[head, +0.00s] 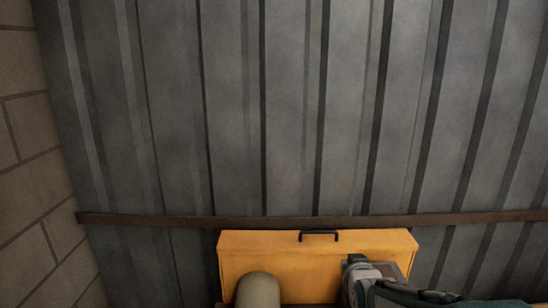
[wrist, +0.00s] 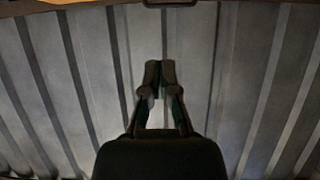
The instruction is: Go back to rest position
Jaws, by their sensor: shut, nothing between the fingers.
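My gripper (wrist: 160,70) shows in the middle of the wrist view with its two fingertips together, shut and empty. It points toward a grey corrugated metal wall. In the head view the end of my arm is at the lower right, in front of a yellow box (head: 260,250) with a dark handle (head: 319,234) on its top edge. The gripper's fingertips are hard to make out there. The lower part of the box is cut off by the picture edge.
The corrugated wall (head: 290,110) fills most of the head view, with a brown horizontal rail (head: 150,219) across it. A block wall (head: 25,150) stands at the left. A rounded beige object (head: 258,290) stands in front of the box.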

